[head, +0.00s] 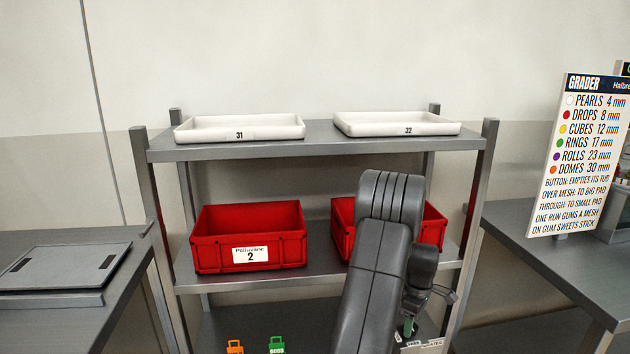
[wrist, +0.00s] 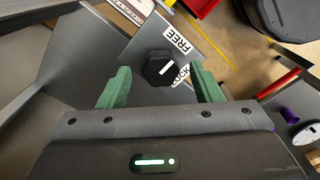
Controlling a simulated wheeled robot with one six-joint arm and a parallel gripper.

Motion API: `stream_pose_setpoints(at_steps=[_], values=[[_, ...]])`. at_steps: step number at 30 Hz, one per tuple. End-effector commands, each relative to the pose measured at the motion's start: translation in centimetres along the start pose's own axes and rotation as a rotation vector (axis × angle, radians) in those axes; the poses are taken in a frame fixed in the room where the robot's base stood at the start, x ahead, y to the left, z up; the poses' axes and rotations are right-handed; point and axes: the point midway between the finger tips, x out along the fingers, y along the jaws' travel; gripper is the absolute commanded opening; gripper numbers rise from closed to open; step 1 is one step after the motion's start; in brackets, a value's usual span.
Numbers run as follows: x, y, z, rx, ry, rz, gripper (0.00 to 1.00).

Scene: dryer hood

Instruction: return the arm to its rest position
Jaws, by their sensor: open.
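My gripper (wrist: 160,87) shows in the wrist view with two green fingers spread apart. It is open, with nothing held between the fingers. Beyond the fingers is a black knob-like part (wrist: 159,68) beside a grey plate with a "FREE" label (wrist: 178,40). In the head view my grey arm rises in front of the shelf rack and bends back down at its top. The gripper end is mostly hidden behind the arm there, with only a bit of green showing low down.
A metal rack (head: 320,150) holds white trays 31 (head: 240,128) and 32 (head: 396,124). Below are red crate 2 (head: 249,238) and another red crate (head: 433,227), partly hidden by my arm. Side tables (head: 75,325) flank the rack; a grader sign (head: 580,155) stands right.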

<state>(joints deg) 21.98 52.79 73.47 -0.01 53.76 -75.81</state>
Motion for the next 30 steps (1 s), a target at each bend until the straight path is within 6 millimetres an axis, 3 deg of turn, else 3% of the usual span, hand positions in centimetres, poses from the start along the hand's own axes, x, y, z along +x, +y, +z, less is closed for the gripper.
stream_pose_setpoints(at_steps=[6,19,23,30], values=[[1.5,0.0,0.0,0.001,0.0,0.0,0.59],[1.1,0.0,0.0,0.006,0.0,0.001,0.59],[-0.2,0.1,0.0,-0.001,0.001,0.004,0.59],[-4.8,0.1,0.0,0.0,0.001,0.005,0.59]])
